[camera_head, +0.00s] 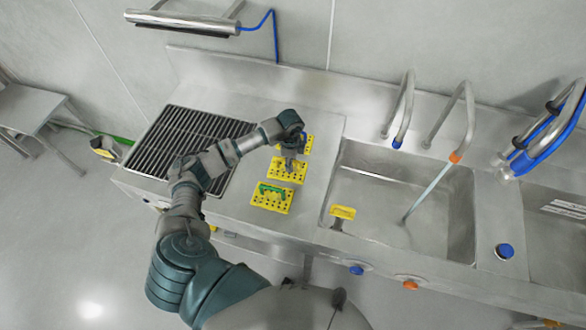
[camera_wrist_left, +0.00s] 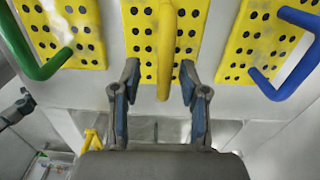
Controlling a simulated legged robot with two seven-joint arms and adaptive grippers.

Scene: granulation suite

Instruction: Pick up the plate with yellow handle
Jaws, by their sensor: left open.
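The plate with the yellow handle is a yellow perforated plate (camera_head: 286,172) on the steel counter, the middle one of a row. In the left wrist view the plate (camera_wrist_left: 137,42) is at top centre, and its yellow bar handle (camera_wrist_left: 166,45) runs down between my fingers. My left gripper (camera_head: 290,158) is over this plate, partly covering it. In the left wrist view my left gripper (camera_wrist_left: 160,75) is open, one finger on each side of the handle with gaps visible. My right gripper is not in view.
A plate with a green handle (camera_head: 271,198) lies on the near side, and one with a blue handle (camera_wrist_left: 285,75) on the other side. A black grate (camera_head: 180,140) is left of the row. The sink (camera_head: 375,190) on the right has a small yellow piece (camera_head: 343,212) at its edge.

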